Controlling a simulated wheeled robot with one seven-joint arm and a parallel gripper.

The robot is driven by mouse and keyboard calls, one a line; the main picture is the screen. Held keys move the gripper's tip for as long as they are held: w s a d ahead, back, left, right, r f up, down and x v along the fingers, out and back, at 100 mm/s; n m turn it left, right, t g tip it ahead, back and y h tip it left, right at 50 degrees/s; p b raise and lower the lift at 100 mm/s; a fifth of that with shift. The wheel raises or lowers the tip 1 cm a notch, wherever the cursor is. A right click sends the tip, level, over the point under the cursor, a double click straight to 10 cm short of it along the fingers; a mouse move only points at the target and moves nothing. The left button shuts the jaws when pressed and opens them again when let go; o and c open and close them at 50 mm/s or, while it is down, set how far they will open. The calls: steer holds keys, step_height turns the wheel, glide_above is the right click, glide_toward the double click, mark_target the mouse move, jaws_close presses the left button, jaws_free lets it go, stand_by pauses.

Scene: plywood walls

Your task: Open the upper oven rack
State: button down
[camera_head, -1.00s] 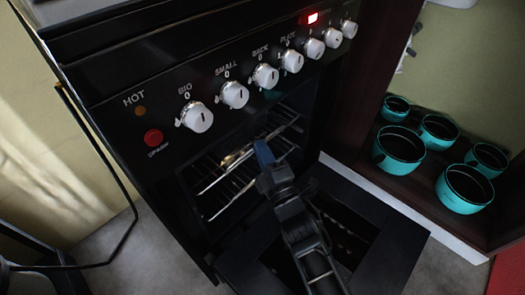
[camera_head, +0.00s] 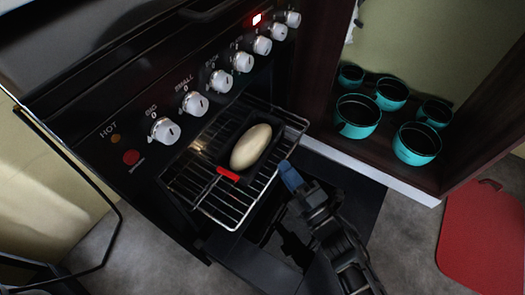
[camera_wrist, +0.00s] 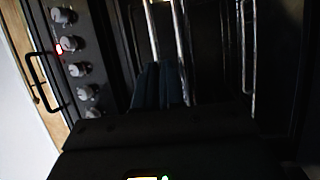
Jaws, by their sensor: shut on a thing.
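The upper oven rack (camera_head: 222,207) is a silver wire grid, drawn well out of the black oven above the lowered door. A dark tray with a red grip (camera_head: 228,174) lies on it and holds a pale, oval loaf (camera_head: 250,147). My gripper (camera_head: 288,172) has blue fingertips and is at the front right edge of the rack. In the wrist view the fingers (camera_wrist: 162,82) are close together on the silver rack bars (camera_wrist: 182,32). The exact contact is dark. More wires (camera_wrist: 246,40) show at the right there; I cannot tell which rack they belong to.
The oven door (camera_head: 352,195) is folded down below the rack. White knobs (camera_head: 165,130) line the panel above. Several teal pots, one in front (camera_head: 416,143), stand in the cabinet at the right. A red mat (camera_head: 483,235) lies on the grey floor (camera_head: 405,235).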

steer(key=s+d, duration=0.4)
steer(key=d, duration=0.1)
steer(key=shift+s+d+p, duration=0.2)
steer(key=shift+d+p, duration=0.1)
steer(key=shift+p, duration=0.15)
steer(key=shift+f, duration=0.1)
steer(key=c, duration=1.5)
jaws_free()
steer(key=shift+s, duration=0.1)
steer(key=shift+v, duration=3.8)
steer(key=shift+d, duration=0.1)
